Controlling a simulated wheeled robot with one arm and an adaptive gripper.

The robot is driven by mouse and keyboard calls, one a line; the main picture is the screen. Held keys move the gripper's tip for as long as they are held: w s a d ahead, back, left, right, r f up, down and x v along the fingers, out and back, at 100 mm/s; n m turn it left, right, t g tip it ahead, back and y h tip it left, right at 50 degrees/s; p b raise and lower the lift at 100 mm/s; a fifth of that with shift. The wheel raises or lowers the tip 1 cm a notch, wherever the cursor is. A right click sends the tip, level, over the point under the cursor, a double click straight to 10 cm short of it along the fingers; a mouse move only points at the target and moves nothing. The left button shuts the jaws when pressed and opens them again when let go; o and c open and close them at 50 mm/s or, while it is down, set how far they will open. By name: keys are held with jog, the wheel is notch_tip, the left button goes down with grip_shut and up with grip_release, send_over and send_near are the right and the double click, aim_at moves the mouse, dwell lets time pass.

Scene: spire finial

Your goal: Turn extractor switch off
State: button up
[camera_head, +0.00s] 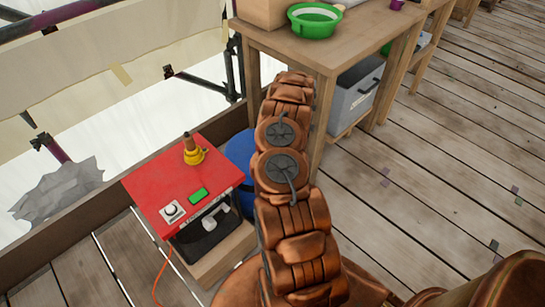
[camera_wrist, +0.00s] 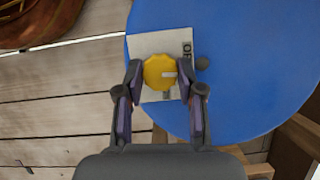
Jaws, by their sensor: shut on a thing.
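In the wrist view, a round yellow knob (camera_wrist: 158,72) with a pale pointer mark sits on a light grey plate (camera_wrist: 147,42). The mark points right in that picture. Part of a dark label, apparently starting "OF", shows at the plate's upper right. The plate is on a round blue surface (camera_wrist: 250,60), apparently the blue drum (camera_head: 240,158) partly hidden behind my arm in the head view. My gripper (camera_wrist: 163,75) has its two fingers closed on either side of the yellow knob. The gripper's fingers and the knob are hidden in the head view.
A red-topped box (camera_head: 180,180) with a dial, a green part and an orange cord stands left of the drum. A wooden table (camera_head: 300,45) bearing a green bowl (camera_head: 314,20) stands behind. A grey bin (camera_head: 355,95) sits beneath it. Plank floor (camera_head: 440,150) lies clear at right.

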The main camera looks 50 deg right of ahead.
jog(key=shift+a+n, duration=0.1)
jog(key=shift+n, duration=0.5)
jog(key=o, duration=1.1)
jog(key=shift+o, duration=0.2)
jog(key=v, duration=1.2)
jog(key=shift+w, duration=0.2)
